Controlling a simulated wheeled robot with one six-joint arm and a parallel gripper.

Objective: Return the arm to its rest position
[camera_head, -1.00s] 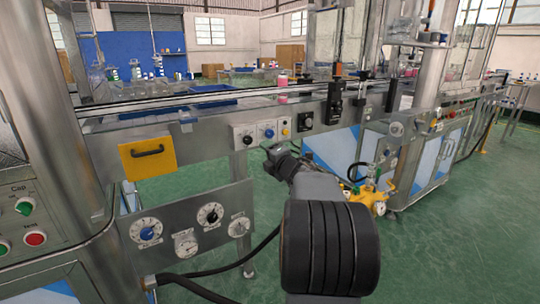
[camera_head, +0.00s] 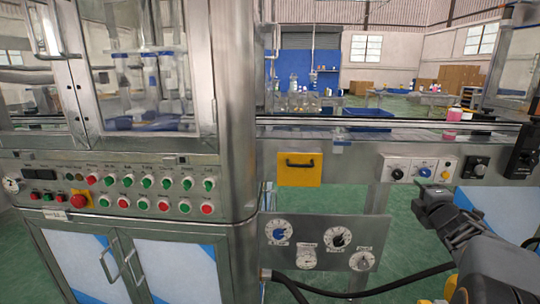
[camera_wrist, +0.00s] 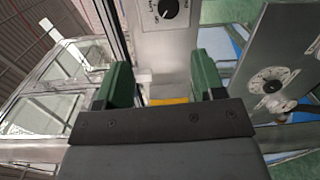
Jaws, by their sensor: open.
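My gripper (camera_wrist: 167,85) shows in the wrist view as two green fingers set wide apart, with nothing between them. Behind the gap are a grey machine panel, a small white block and a yellow patch. In the head view my dark arm reaches up from the lower right corner, and my gripper (camera_head: 432,198) is at its far end, in front of the gap below the conveyor's control panel. The fingertips are too small to make out there. No object is held.
A steel machine cabinet (camera_head: 140,262) with rows of buttons (camera_head: 160,205) fills the left. A conveyor (camera_head: 400,133) runs to the right, with a yellow handled plate (camera_head: 299,170) below it. A dial panel (camera_head: 285,250) hangs lower. A pink item (camera_head: 454,115) stands on the conveyor. Green floor shows beneath.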

